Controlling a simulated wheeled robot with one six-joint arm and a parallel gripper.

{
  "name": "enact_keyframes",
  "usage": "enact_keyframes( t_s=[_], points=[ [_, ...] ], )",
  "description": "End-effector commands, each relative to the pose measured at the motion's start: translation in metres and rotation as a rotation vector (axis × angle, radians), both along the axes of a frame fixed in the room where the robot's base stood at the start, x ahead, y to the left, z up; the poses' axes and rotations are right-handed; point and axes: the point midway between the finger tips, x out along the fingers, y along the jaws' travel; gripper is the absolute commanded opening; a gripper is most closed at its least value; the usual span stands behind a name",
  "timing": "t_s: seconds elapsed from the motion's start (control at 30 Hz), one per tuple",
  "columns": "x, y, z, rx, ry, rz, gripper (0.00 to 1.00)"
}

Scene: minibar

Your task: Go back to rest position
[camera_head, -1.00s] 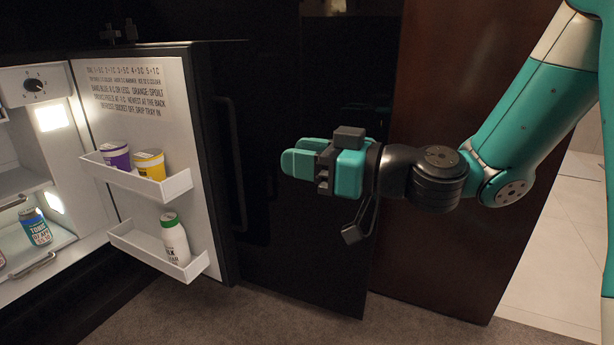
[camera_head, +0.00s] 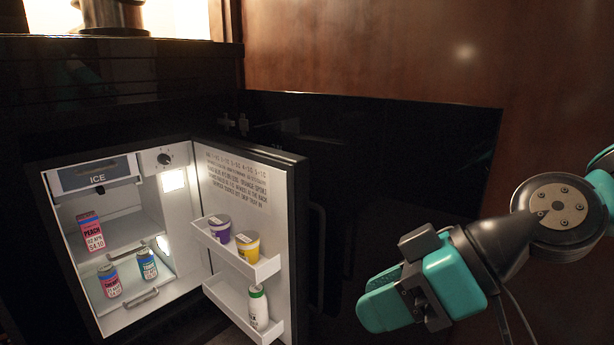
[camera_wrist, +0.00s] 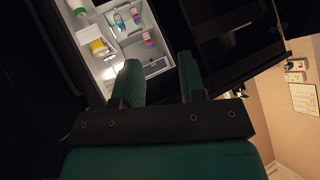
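My gripper (camera_head: 374,306) is at the lower right of the head view, in front of the dark cabinet and to the right of the open fridge door (camera_head: 295,215). In the wrist view its two green fingers stand apart with an empty gap (camera_wrist: 159,72) between them, so it is open and holds nothing. It touches nothing that I can see. The lit minibar fridge (camera_head: 88,162) stands open at the left of the head view, and its inside also shows upside down at the top of the wrist view.
The door racks hold a purple cup (camera_head: 219,228), a yellow cup (camera_head: 248,246) and a white bottle (camera_head: 258,309). A brown wood panel (camera_head: 380,45) rises behind.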

Motion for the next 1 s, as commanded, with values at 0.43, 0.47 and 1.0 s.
enact_keyframes(
  t_s=[0.43,0.47,1.0],
  points=[
    [-0.069,-0.065,0.172,-0.494,0.397,-0.285,0.38],
    [-0.069,-0.065,0.184,-0.493,0.397,-0.285,0.38],
    [-0.068,-0.064,0.386,-0.491,0.395,-0.282,0.38]
  ],
)
